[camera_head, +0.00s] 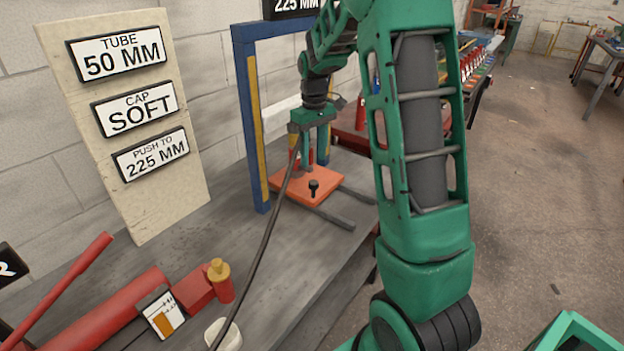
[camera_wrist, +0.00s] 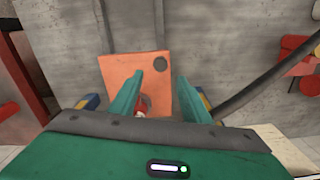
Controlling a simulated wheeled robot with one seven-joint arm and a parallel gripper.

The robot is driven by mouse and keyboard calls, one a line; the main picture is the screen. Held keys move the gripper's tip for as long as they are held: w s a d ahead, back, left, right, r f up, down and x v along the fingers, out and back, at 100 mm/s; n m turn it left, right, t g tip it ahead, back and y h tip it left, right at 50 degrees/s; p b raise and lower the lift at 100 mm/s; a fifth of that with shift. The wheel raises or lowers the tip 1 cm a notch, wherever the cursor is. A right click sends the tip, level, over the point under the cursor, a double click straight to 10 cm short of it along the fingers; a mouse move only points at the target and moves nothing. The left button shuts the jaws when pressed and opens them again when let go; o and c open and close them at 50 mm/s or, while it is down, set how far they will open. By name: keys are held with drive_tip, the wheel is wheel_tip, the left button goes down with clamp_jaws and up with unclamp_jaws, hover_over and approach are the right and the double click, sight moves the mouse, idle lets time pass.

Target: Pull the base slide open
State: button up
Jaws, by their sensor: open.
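The base slide is an orange plate (camera_head: 322,187) on two dark rails at the foot of the blue frame in the head view. A black knob (camera_head: 313,187) stands up on its front part. In the wrist view the orange plate (camera_wrist: 122,72) lies below my gripper, with a dark round spot (camera_wrist: 160,65) near its far corner. My gripper (camera_head: 311,158) hangs over the rear part of the plate, behind the knob. In the wrist view its two green fingers (camera_wrist: 158,95) are apart. A small red and white thing shows beside the left finger; nothing is clearly held.
The blue frame (camera_head: 250,120) with a yellow strip stands around the slide. A sign board (camera_head: 120,200) leans at the left. A red cylinder (camera_head: 115,312), a yellow-topped red piece (camera_head: 221,283) and a white cup (camera_head: 222,335) lie at the front left. The grey bench before the slide is bare.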

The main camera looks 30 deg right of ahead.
sight(313, 182)
wheel_tip(313, 182, down, 9)
drive_tip(key=shift+r, duration=0.1)
idle(0.4)
clamp_jaws()
